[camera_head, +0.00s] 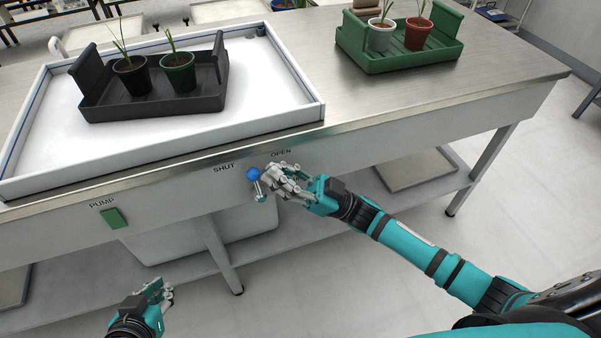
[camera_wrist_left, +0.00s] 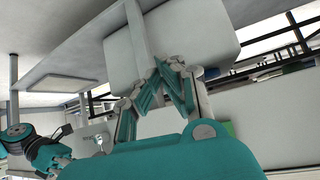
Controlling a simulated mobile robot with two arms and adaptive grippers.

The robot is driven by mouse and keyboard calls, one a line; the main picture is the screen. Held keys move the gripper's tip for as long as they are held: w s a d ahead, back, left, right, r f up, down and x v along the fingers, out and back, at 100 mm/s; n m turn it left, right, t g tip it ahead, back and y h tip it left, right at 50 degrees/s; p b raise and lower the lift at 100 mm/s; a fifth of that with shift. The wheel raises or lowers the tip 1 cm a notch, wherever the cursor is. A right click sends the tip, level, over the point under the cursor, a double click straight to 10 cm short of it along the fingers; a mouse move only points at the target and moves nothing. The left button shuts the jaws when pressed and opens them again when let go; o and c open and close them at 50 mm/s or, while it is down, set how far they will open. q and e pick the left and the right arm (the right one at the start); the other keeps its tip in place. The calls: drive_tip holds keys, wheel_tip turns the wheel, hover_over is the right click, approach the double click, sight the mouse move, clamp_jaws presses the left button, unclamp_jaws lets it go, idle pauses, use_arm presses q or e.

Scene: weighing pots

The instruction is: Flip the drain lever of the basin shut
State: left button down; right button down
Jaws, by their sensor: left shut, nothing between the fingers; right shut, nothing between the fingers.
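The drain lever's blue knob (camera_head: 254,174) tops a short metal stem on the bench's front panel. The knob leans slightly left of the pivot, between the printed words SHUT and OPEN. My right gripper (camera_head: 278,180) is shut and empty just right of the lever, its fingers close to the stem; I cannot tell if they touch. The white basin (camera_head: 300,85) is set in the bench top above the lever. My left gripper (camera_head: 164,291) is shut and empty, low in front of the bench; its closed fingers show in the left wrist view (camera_wrist_left: 168,72).
A dark tray (camera_head: 150,106) with two potted plants stands in the basin. A green tray (camera_head: 410,57) with pots stands on the steel bench top at right. A green PUMP switch (camera_head: 114,218) is on the panel at left. The floor at right is clear.

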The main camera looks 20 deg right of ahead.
sight(255, 178)
use_arm(q)
drive_tip(key=s+a+f+g+y+p, duration=0.1)
drive_tip(key=s+a+f+g+p, duration=0.2)
drive_tip(key=s+g, duration=0.5)
use_arm(e)
drive_tip(key=a+n+g+h+p, duration=0.1)
drive_tip(key=a+p, duration=0.1)
drive_tip(key=p, duration=0.1)
drive_tip(key=a+r+n+g+h+p, duration=0.1)
drive_tip(key=a+g+h+p, duration=0.1)
drive_tip(key=p, duration=0.1)
drive_tip(key=shift+n, duration=0.3)
use_arm(q)
drive_tip(key=s+f+t, duration=0.1)
drive_tip(key=s+f, duration=0.2)
drive_tip(key=f, duration=1.5)
use_arm(e)
drive_tip(key=shift+a+f, duration=0.1)
drive_tip(key=shift+a, duration=0.05)
use_arm(q)
drive_tip(key=shift+f, duration=0.1)
use_arm(e)
drive_tip(key=shift+s, duration=0.1)
